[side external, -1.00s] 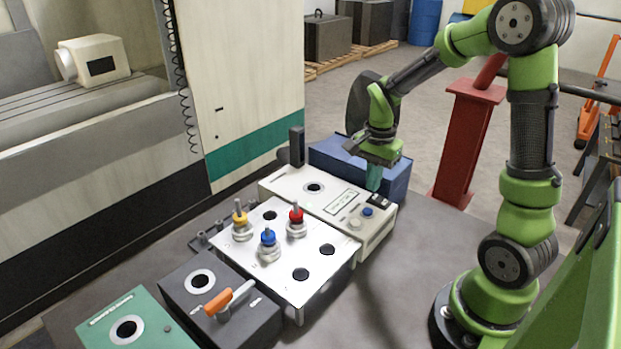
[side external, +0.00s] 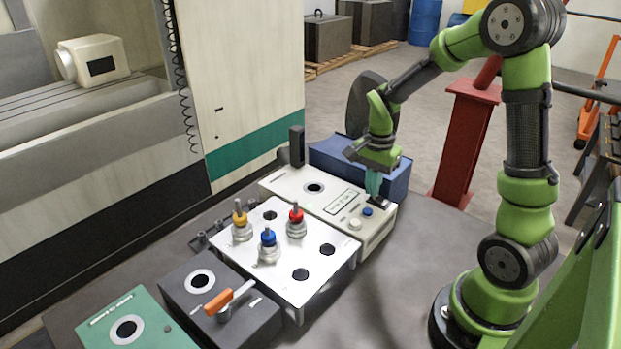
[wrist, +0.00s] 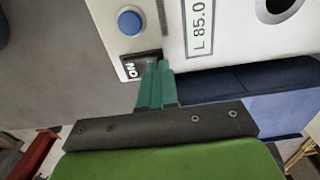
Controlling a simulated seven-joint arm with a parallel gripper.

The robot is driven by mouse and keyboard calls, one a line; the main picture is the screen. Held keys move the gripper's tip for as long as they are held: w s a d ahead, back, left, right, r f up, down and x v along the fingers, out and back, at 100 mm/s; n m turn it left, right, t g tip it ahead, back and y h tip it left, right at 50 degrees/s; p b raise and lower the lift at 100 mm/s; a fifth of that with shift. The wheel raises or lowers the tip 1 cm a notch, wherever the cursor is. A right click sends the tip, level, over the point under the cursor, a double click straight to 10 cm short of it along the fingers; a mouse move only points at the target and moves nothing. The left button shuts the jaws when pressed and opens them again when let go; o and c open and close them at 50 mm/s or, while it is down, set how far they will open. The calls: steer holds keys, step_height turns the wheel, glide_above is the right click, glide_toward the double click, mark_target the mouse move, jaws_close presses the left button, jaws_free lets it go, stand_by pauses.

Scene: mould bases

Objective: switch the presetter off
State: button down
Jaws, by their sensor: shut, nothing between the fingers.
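The presetter is a cream box (side external: 285,184) with a round dark opening, a label plate, a white button, a blue button (side external: 368,211) and a black rocker switch (side external: 384,203) near its right end. In the wrist view the rocker switch (wrist: 131,69) shows "ON" on its left half. Its right end is hidden behind my fingers. My gripper (side external: 373,194) is shut and empty, pointing down at the switch. In the wrist view its fingertips (wrist: 158,64) overlap the switch's right end; I cannot tell whether they touch it.
A blue box (side external: 395,181) stands right behind the presetter. A white plate (side external: 262,290) in front carries tool holders with yellow, blue and red tops. A dark box with an orange-handled lever (side external: 222,300) and a green box (side external: 150,335) stand nearer. The right of the table is clear.

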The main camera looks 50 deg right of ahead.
steer(key=shift+f, duration=0.25)
steer(key=shift+r, duration=3.55)
steer(key=shift+f+n, duration=0.2)
steer(key=shift+n, duration=0.4)
steer(key=s+a+r+n+t+y, duration=0.1)
steer(key=s+a+r+n+t, duration=0.2)
steer(key=a+n, duration=0.3)
steer(key=s+a+r+n+t+y, duration=0.1)
steer(key=s+a+r+n+t, duration=0.3)
steer(key=a, duration=0.6)
step_height(320, 180, up, 2)
steer(key=s+n, duration=0.1)
steer(key=n, duration=0.1)
steer(key=shift+a+r+n, duration=0.25)
steer(key=shift+a+n, duration=0.1)
steer(key=shift+n, duration=0.05)
